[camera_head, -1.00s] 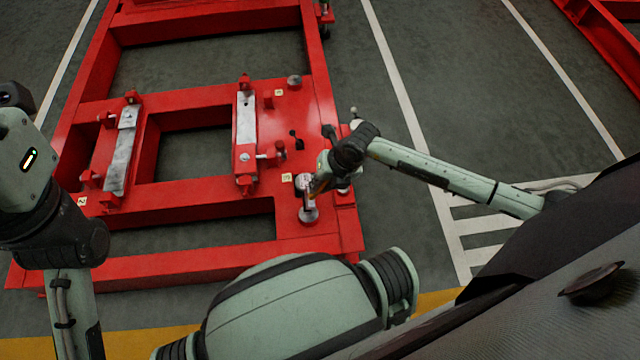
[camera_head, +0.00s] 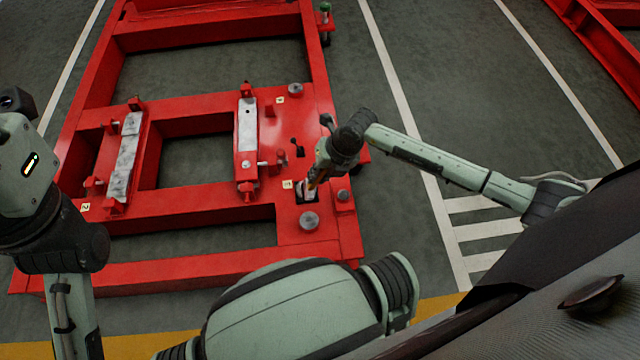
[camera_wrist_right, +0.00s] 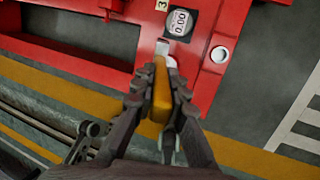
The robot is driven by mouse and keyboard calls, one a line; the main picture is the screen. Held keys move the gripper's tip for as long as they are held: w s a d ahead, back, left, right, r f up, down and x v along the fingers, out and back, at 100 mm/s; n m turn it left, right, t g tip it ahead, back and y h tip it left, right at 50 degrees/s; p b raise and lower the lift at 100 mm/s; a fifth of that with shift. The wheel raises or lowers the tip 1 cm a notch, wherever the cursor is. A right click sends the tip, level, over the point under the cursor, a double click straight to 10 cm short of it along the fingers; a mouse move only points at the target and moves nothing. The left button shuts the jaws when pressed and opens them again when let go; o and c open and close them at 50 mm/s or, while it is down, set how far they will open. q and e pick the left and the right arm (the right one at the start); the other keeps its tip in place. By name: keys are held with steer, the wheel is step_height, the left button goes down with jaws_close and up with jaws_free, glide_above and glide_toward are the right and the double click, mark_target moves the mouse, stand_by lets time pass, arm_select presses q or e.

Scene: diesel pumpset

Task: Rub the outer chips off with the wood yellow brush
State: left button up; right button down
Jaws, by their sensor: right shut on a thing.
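My right gripper (camera_head: 317,174) is over the right part of the red frame (camera_head: 290,240). In the right wrist view its dark fingers (camera_wrist_right: 161,85) are shut on the yellow wooden handle of the brush (camera_wrist_right: 160,103). The brush points up and away in that view, with its pale head (camera_wrist_right: 162,48) just below a round gauge (camera_wrist_right: 180,22) reading 0.00. I cannot tell whether the brush touches anything. A grey round pad (camera_head: 309,221) is just in front of the gripper in the head view. I cannot make out chips. My left arm is at the left edge; its fingers do not show.
A tag marked 3 (camera_head: 287,184) is left of the right gripper. Two grey metal bars, one left (camera_head: 127,150) and one right (camera_head: 247,125), lie across the frame among red bolts. Open floor lies right of the frame.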

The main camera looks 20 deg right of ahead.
steer(key=w+d+b, duration=0.2)
steer(key=w+b, duration=0.2)
steer(key=w, duration=0.4)
steer(key=shift+w+d, duration=0.15)
steer(key=shift+r, duration=0.1)
